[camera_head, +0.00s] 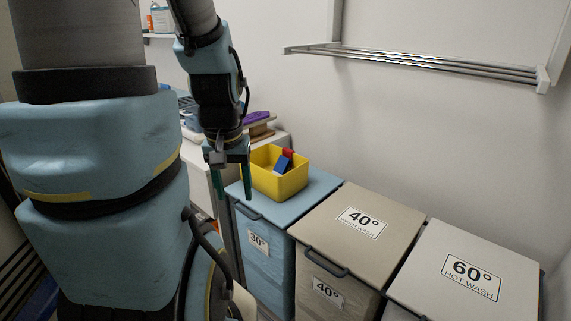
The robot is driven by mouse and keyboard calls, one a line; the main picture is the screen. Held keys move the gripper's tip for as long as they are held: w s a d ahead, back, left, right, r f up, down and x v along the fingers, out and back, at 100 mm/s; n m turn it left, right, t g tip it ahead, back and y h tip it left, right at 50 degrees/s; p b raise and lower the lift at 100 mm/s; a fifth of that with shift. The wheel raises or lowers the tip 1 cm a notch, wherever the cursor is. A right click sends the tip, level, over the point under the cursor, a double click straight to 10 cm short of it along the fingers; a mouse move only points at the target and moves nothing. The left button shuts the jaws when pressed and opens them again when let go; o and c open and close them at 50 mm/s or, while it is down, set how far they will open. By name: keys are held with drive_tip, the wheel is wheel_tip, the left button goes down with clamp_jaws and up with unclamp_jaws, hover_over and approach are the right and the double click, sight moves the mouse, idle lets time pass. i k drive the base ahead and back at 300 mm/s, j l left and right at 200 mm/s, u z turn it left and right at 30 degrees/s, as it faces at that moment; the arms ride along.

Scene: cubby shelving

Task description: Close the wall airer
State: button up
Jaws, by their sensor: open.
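The wall airer (425,66) is on the wall at the upper right. Its several metal bars stick out from the wall, so it stands folded out, and its upper frame runs out of the top of the picture. My gripper (231,181) points down at the left of centre, with its two green-tipped fingers apart and nothing between them. It is well to the left of the airer and lower in the picture, not touching it.
Below the airer stand a blue bin (265,261), a beige bin (318,222) and a grey bin (500,250). A yellow box (277,185) with coloured blocks sits on the blue lid beside my gripper. Bare wall separates bins and airer.

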sight(541, 83)
drive_tip(key=i+z, duration=0.1)
drive_tip(key=z, duration=1.45)
